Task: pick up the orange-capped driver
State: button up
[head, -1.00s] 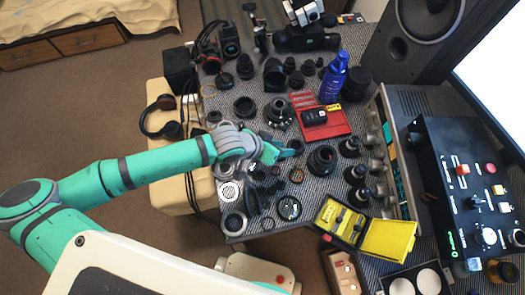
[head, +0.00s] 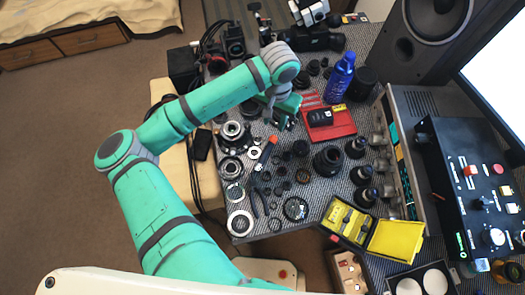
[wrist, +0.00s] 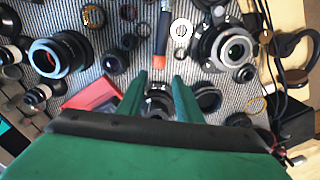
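The orange-capped driver lies on the grey textured table mat. In the head view its orange cap (head: 273,139) shows just below my gripper (head: 284,118), with the dark shaft running down-left. In the wrist view the driver (wrist: 162,32) lies at top centre, its orange end toward me. My gripper (wrist: 157,80) has its two green fingers spread apart, with nothing held between them. The orange end shows just beyond the fingertips; I cannot tell the height gap. A dark lens part (wrist: 158,102) shows between the fingers, below them.
Lens parts crowd the mat: a large lens ring (wrist: 225,45) and a washer (wrist: 181,33) right of the driver, a black lens (wrist: 58,54) at left. A red tray (head: 338,123), blue bottle (head: 339,78) and yellow case (head: 393,240) stand right of my gripper.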

aim_at(273, 138)
jog(key=f, duration=1)
jog(key=shift+s, duration=0.25)
grip_shut()
